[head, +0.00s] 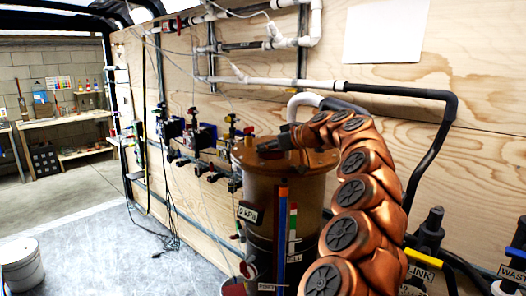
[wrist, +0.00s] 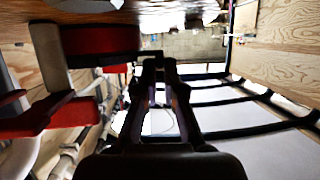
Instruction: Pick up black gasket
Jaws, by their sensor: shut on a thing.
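My gripper (head: 274,146) is over the lid of the brown cylindrical tank (head: 262,186) in the head view, at the end of my copper-coloured arm. In the wrist view my gripper (wrist: 158,68) has its dark fingers close together at the tips. A thin dark edge, seemingly the black gasket (wrist: 150,54), shows at the fingertips, seen nearly edge-on. Its full shape cannot be made out. In the head view the gasket cannot be told apart from the dark gripper.
White and black pipes (head: 290,84) run along the plywood wall behind the tank. Valves and fittings (head: 190,138) line the wall to the left. A red cylinder (wrist: 100,40) is close left of the fingertips in the wrist view. A white bucket (head: 22,264) stands on the otherwise open floor.

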